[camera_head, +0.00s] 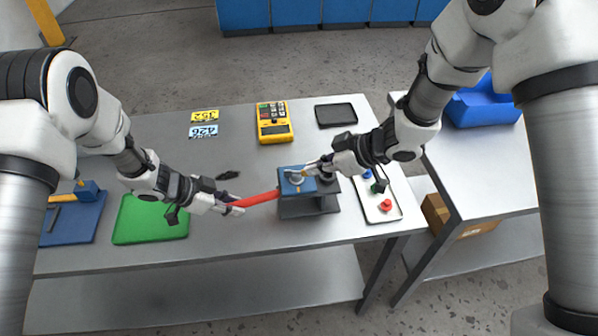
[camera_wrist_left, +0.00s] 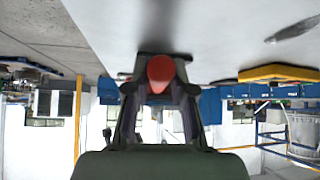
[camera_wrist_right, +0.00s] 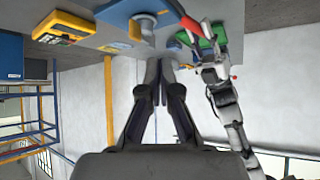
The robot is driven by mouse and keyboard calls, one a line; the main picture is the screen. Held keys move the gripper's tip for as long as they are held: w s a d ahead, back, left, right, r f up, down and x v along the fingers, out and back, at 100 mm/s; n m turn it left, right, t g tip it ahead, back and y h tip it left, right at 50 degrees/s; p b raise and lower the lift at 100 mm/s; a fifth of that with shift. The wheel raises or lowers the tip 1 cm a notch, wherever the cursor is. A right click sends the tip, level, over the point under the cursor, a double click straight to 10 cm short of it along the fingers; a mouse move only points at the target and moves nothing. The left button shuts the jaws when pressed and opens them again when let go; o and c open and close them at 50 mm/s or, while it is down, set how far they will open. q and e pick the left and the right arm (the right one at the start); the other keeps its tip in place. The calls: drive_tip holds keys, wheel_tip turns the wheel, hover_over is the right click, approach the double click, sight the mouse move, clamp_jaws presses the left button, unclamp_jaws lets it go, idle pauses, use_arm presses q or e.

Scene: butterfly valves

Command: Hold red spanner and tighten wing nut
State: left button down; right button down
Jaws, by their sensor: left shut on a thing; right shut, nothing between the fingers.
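The red spanner (camera_head: 258,199) lies nearly level above the front middle of the table, its far end at the left side of a blue block on a dark stand (camera_head: 303,206). My left gripper (camera_head: 232,205) is shut on its near end; its red end also shows between the fingers in the left wrist view (camera_wrist_left: 161,73). A pale metal wing nut (camera_head: 296,178) sits on top of the blue block. My right gripper (camera_head: 310,168) is shut and empty, its tips right beside the wing nut; I cannot tell if they touch it. In the right wrist view the fingertips (camera_wrist_right: 163,62) point towards the block.
A yellow meter (camera_head: 274,122), number plates (camera_head: 204,124) and a dark tray (camera_head: 336,115) lie at the back. A green mat (camera_head: 150,220) is left. A white panel with coloured knobs (camera_head: 378,210) is right of the stand. A second table (camera_head: 480,165) stands beyond a gap.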

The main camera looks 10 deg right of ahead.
drive_tip(key=c, duration=1.6)
unclamp_jaws()
drive_tip(key=v, duration=0.4)
drive_tip(key=shift+s+d+r, duration=0.15)
drive_tip(key=shift+d+r, duration=0.1)
drive_tip(key=o, duration=0.6)
drive_tip(key=shift+s+d+r, duration=0.1)
drive_tip(key=shift+c, duration=0.2)
drive_tip(key=shift+o, duration=0.5)
drive_tip(key=n, duration=0.4)
drive_tip(key=shift+s, duration=0.1)
drive_tip(key=m+g+h, duration=0.4)
drive_tip(key=m, duration=3.1)
approach(297, 174)
drive_tip(key=x, duration=0.8)
drive_tip(key=shift+w+a, duration=0.2)
